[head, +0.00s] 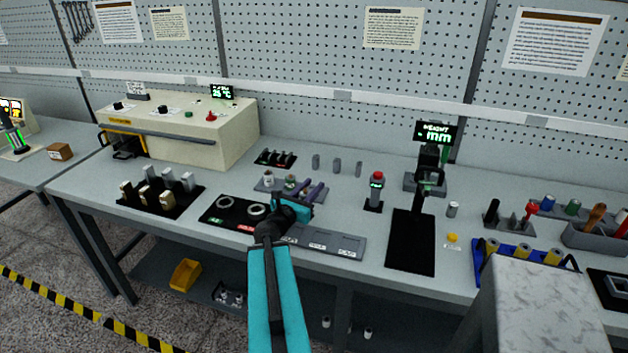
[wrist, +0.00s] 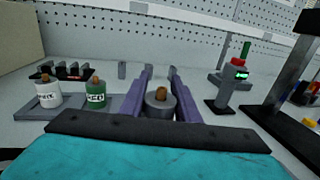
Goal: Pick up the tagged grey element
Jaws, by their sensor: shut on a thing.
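My gripper (wrist: 160,78) has its two purple fingers closed around a grey round jar (wrist: 161,104) with a brown knob on top, in the wrist view. The fingers hide its sides, and I see no tag on it. In the head view my gripper (head: 316,190) is at the right end of a small grey tray (head: 262,187). I cannot tell whether the jar touches the tray. Small upright grey pieces stand behind, one at the left (head: 315,162), one in the middle (head: 337,165) and one at the right (head: 358,168), apart from the fingers.
A white jar (wrist: 48,94) and a green jar (wrist: 95,93) stand left of my fingers. A red-topped grey device (head: 375,190) and a black stand with a display (head: 411,240) are to the right. A black panel with rings (head: 240,227) lies front left.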

